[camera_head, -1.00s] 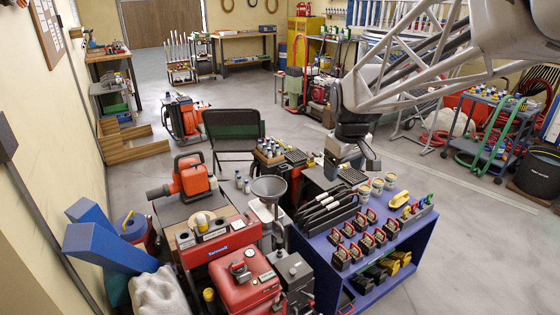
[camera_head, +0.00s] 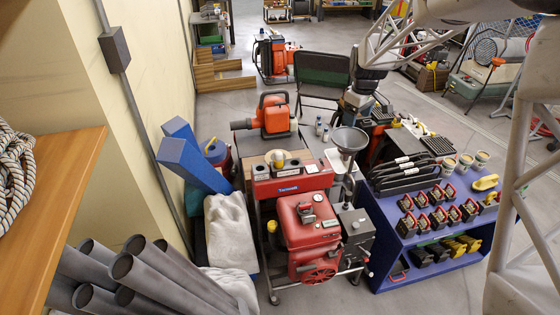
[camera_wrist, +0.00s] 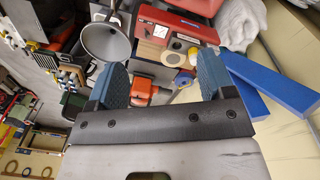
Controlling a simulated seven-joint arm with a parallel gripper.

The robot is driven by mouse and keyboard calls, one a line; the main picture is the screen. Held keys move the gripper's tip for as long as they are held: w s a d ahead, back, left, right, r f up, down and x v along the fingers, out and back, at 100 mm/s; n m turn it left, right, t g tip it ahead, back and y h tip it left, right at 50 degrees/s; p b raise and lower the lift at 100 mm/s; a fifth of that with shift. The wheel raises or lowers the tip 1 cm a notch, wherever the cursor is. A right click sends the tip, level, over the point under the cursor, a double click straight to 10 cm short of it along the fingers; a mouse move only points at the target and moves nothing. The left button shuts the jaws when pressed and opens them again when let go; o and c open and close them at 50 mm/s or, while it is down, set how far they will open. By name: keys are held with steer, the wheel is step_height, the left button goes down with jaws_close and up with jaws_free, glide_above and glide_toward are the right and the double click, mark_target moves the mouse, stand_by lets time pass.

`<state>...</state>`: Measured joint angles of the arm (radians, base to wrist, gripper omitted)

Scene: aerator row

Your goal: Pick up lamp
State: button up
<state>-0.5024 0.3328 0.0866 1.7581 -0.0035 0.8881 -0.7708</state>
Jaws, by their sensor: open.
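I cannot tell for sure which thing is the lamp. A yellow hand-held item (camera_head: 485,183), perhaps a lamp, lies at the back right of the blue-purple shelf unit (camera_head: 405,243). Several black, red-handled units (camera_head: 437,217) stand in rows on the same top; they may be lanterns or batteries. My gripper (camera_wrist: 160,82) is open and empty, with blue-padded fingers apart. In the head view, my dark wrist hangs beyond the metal funnel (camera_head: 349,140), away from the yellow item. The fingertips are hard to make out there.
A red machine (camera_head: 308,228), an orange blower-like tool (camera_head: 273,116) and a folding chair (camera_head: 322,70) crowd the middle. Blue beams (camera_head: 190,165) lean near the left wall. Grey tubes (camera_head: 150,275) and a wooden shelf (camera_head: 62,200) are at front left. Open floor (camera_head: 462,115) lies behind the shelf unit.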

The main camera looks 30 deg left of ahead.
steer(key=w+a+f+n, duration=0.35)
steer(key=a+f, duration=0.85)
steer(key=a, duration=0.4)
steer(key=n, duration=0.4)
glide_above(278, 159)
steer(key=w+a, duration=0.1)
steer(key=w, duration=0.1)
steer(key=shift+g, duration=0.4)
step_height(278, 159, down, 14)
steer(key=shift+s+r, duration=0.1)
steer(key=shift+r, duration=0.05)
steer(key=shift+f, duration=1.3)
steer(key=shift+s+f, duration=0.15)
steer(key=shift+f, duration=2.45)
steer(key=shift+c, duration=0.4)
steer(key=c, duration=0.9)
